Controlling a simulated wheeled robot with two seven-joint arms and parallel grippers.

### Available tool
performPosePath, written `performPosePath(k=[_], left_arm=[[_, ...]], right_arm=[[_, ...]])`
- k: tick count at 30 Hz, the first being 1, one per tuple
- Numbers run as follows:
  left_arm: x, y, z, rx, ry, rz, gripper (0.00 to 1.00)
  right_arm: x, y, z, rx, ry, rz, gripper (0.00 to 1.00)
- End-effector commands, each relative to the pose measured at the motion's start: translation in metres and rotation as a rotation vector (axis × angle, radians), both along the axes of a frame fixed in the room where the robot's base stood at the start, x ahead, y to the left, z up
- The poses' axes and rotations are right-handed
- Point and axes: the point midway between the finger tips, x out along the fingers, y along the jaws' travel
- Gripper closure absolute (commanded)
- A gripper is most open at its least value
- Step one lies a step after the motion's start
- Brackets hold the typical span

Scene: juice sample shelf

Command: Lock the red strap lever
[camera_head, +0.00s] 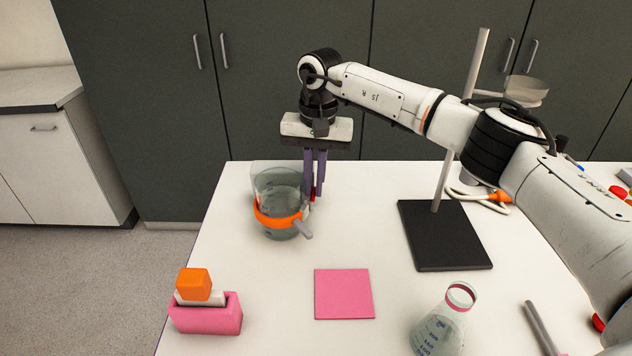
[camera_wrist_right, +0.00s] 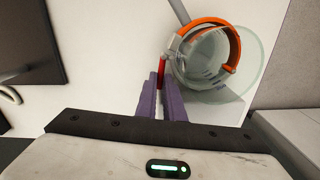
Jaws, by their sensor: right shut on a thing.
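A clear glass beaker (camera_head: 277,180) stands on the white table, and an orange strap (camera_head: 272,220) runs around it. In the right wrist view the strap (camera_wrist_right: 236,48) circles the glass beaker (camera_wrist_right: 215,75). The red strap lever (camera_wrist_right: 161,73) sticks out from the strap's side; in the head view only a little of the red lever (camera_head: 313,195) shows. My right gripper (camera_head: 317,190) points down beside the beaker, its purple fingers (camera_wrist_right: 162,85) shut on the red lever. My left gripper is out of view.
A black stand base (camera_head: 445,240) with an upright rod is to the right. A pink square (camera_head: 344,294) lies in front, a conical flask (camera_head: 440,325) nearer right. A pink block (camera_head: 205,318) with an orange cube (camera_head: 194,284) is front left.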

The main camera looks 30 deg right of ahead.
Motion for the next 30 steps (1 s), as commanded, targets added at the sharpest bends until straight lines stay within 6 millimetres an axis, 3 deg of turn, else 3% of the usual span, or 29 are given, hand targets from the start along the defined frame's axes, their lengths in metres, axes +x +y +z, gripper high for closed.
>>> performPosePath(k=[14,15,18,30], left_arm=[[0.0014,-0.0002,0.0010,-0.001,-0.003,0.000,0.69],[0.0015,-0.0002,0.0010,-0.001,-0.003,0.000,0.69],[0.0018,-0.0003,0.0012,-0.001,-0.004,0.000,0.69],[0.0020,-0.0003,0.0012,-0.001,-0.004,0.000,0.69]], right_arm=[[0.0008,0.0010,0.0010,0.001,-0.002,0.018,1.00],[0.0008,0.0010,0.0010,0.001,-0.002,0.018,0.90],[0.0007,0.0011,0.0010,0.001,-0.002,0.018,0.73],[0.0018,0.0045,0.0013,0.007,-0.007,0.021,0.73]])
